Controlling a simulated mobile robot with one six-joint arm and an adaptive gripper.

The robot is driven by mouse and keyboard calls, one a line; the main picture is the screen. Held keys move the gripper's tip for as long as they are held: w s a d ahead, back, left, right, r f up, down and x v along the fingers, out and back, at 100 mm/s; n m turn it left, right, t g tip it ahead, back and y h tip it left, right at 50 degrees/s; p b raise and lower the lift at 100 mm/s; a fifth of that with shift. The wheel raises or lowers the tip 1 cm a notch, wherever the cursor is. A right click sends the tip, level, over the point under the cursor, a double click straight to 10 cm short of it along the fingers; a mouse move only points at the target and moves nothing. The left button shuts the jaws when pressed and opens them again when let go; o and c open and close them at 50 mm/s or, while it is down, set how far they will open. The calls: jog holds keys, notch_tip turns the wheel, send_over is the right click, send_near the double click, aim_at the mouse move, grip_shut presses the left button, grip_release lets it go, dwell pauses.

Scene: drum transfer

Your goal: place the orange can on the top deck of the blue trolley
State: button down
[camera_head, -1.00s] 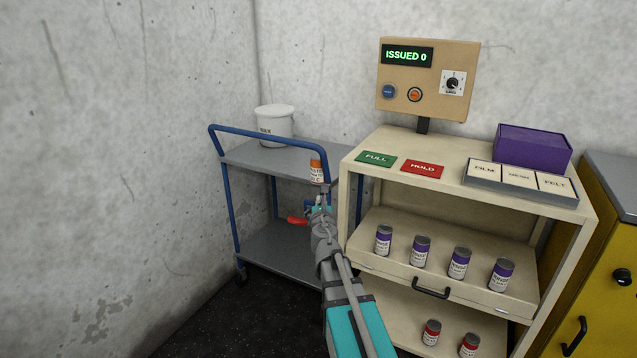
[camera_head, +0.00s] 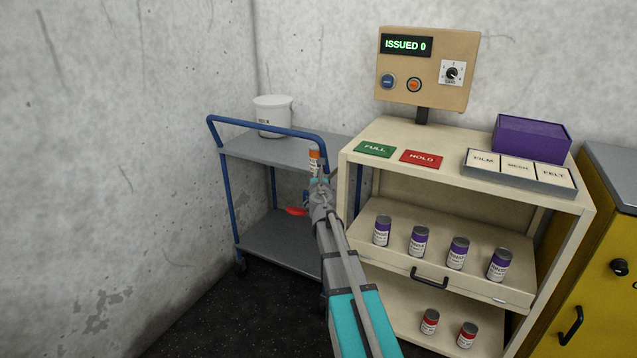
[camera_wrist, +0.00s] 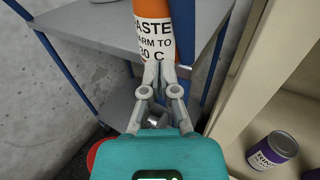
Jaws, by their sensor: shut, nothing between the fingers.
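The orange can (camera_head: 315,162), with a white label, stands upright at the right front of the blue trolley's grey top deck (camera_head: 243,150). It shows close up in the wrist view (camera_wrist: 153,35), its top cut off. My gripper (camera_head: 319,183) is just in front of and below the can. Its fingers (camera_wrist: 161,68) are closed together with nothing between them, the tips at the can's lower edge. The tips overlap the can's base in the picture, so I cannot tell whether they touch it or exactly how the base meets the deck.
A white pail (camera_head: 273,116) stands at the back left of the deck. Bare deck lies between pail and can.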

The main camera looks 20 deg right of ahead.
jog(key=shift+x, duration=1.7)
jog(key=x, duration=0.6)
jog(key=shift+w, duration=0.2)
jog(key=shift+s, duration=0.15)
jog(key=v, duration=1.4)
